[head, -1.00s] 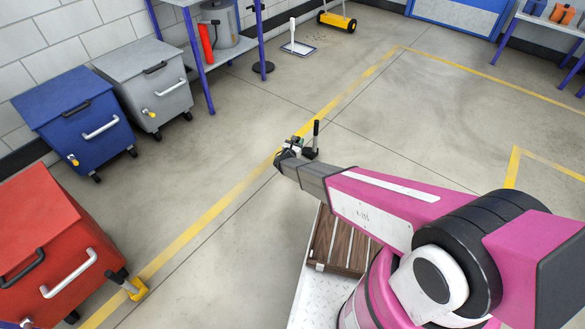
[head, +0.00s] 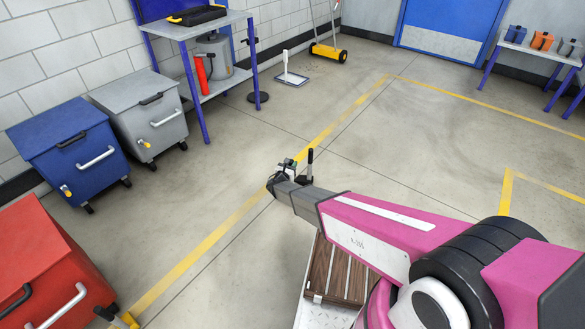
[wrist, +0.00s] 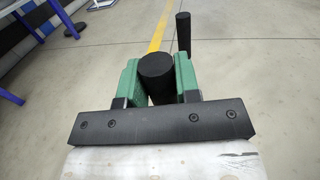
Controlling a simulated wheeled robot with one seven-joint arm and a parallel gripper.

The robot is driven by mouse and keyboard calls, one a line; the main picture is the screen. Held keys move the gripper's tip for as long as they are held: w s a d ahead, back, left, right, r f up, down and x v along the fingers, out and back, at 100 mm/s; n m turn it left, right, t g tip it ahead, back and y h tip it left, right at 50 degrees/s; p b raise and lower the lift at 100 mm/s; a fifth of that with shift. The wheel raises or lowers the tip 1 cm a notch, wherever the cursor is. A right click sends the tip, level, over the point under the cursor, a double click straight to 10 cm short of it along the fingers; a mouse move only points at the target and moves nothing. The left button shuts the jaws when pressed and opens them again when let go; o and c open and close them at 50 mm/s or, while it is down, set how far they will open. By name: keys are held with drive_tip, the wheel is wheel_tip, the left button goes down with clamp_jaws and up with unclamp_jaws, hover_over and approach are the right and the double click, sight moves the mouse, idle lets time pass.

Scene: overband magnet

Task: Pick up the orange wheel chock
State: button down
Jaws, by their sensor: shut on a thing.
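A small orange block (head: 541,41) stands on a bench at the far right back in the head view. It looks like the orange wheel chock, but it is too small to be sure. My gripper (head: 284,174) is far from it, out over the floor in the middle. In the wrist view, the green jaws of my gripper (wrist: 158,75) are shut on a black cylinder (wrist: 156,66). A black upright bar (wrist: 184,34) shows just beyond the right jaw; it also shows in the head view (head: 310,163). I cannot tell whether it joins the cylinder.
The bench (head: 520,48) also bears a blue block (head: 516,34) and a grey one (head: 568,47). Red (head: 40,255), blue (head: 70,150) and grey (head: 140,110) bins line the left. A purple-legged table (head: 195,30) stands behind. The middle floor is open, with yellow lines.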

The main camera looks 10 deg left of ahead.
drive_tip(key=s+a+r, duration=0.7)
drive_tip(key=s+a, duration=0.1)
drive_tip(key=w+d+r+m+g+h, duration=0.1)
drive_tip(key=w+d+r+m+h, duration=0.15)
drive_tip(key=d+r, duration=1)
drive_tip(key=w+d+r+m+g+h, duration=0.15)
drive_tip(key=d+r+h, duration=0.25)
drive_tip(key=d+r, duration=0.85)
drive_tip(key=s+d+r+m+g+h, duration=0.1)
drive_tip(key=s+d+r, duration=0.2)
drive_tip(key=d, duration=0.6)
drive_tip(key=s+d+r+m+g+h, duration=0.1)
drive_tip(key=s+d+r+h, duration=0.1)
drive_tip(key=d+r, duration=0.4)
drive_tip(key=s+d+r+m+g+h, duration=0.1)
drive_tip(key=d+r, duration=0.4)
drive_tip(key=d, duration=0.8)
drive_tip(key=s+m+g, duration=0.1)
drive_tip(key=s, duration=0.1)
drive_tip(key=shift+s+d+r, duration=0.3)
drive_tip(key=shift+s+d, duration=0.05)
